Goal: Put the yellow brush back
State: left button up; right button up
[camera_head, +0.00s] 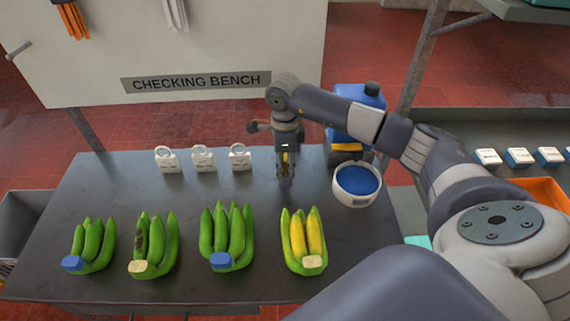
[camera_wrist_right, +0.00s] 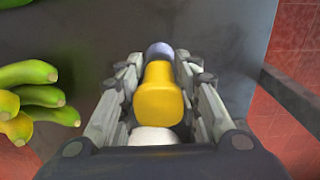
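My right gripper (camera_head: 286,172) points down over the back middle of the dark bench. It is shut on the yellow brush (camera_wrist_right: 158,95), whose yellow body shows between the fingers in the right wrist view, with a white part nearest the palm and a grey-blue end beyond. In the head view only a little yellow shows between the fingers (camera_head: 285,160). The brush's lower end is hidden, and I cannot tell whether it touches the bench. My left gripper is not in view.
A white tub with blue contents (camera_head: 341,191) stands right of the gripper, before a blue container with a black cap (camera_head: 355,115). Several banana bunches (camera_head: 228,235) line the front of the bench (camera_head: 110,190). Small white tags (camera_head: 204,160) stand at the back left.

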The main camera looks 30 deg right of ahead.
jog(key=shift+o, duration=0.9)
jog(key=shift+r, duration=0.1)
notch_tip(320, 180, up, 12)
jog(key=b, duration=0.3)
